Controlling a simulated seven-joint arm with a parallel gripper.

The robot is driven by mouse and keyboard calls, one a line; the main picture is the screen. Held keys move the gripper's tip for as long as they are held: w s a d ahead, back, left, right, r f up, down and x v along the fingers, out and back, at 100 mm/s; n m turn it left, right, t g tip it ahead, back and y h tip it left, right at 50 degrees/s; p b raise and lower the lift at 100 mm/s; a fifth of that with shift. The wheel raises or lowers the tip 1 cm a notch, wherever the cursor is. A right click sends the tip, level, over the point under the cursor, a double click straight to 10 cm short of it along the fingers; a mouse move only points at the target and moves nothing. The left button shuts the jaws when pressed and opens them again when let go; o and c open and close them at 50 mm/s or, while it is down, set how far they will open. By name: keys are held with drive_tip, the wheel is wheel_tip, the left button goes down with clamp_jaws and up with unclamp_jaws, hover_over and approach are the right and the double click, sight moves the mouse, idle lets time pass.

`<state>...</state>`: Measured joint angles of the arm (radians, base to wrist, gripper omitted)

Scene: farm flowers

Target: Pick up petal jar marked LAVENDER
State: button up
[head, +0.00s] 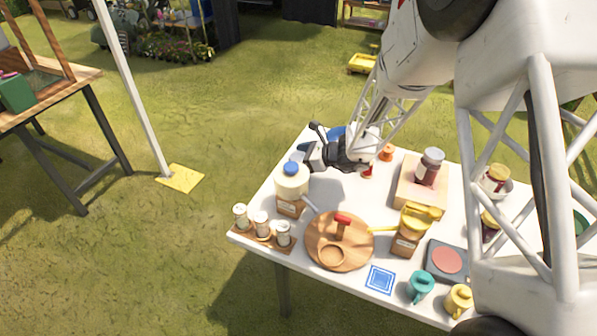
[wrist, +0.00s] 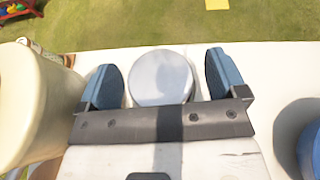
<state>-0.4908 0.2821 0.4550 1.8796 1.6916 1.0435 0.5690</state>
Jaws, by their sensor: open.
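My gripper (head: 313,152) is at the back left of the white table, just behind a cream jar with a blue lid (head: 291,185). In the wrist view my gripper (wrist: 160,82) is open, its two blue-grey fingers on either side of a round, grey-topped object (wrist: 160,72). I cannot tell whether they touch it. Three small jars (head: 262,224) with pale labels stand on a wooden rack at the front left.
In the wrist view, the cream jar (wrist: 28,105) is close on the left and a blue object (wrist: 310,150) on the right. A round wooden board (head: 318,262), a yellow-topped dispenser (head: 408,228), teal mug (head: 420,287) and yellow mug (head: 458,300) crowd the table front.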

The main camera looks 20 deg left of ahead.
drive_tip(key=c, duration=1.4)
drive_tip(key=shift+r, duration=0.15)
drive_tip(key=shift+r, duration=4.9)
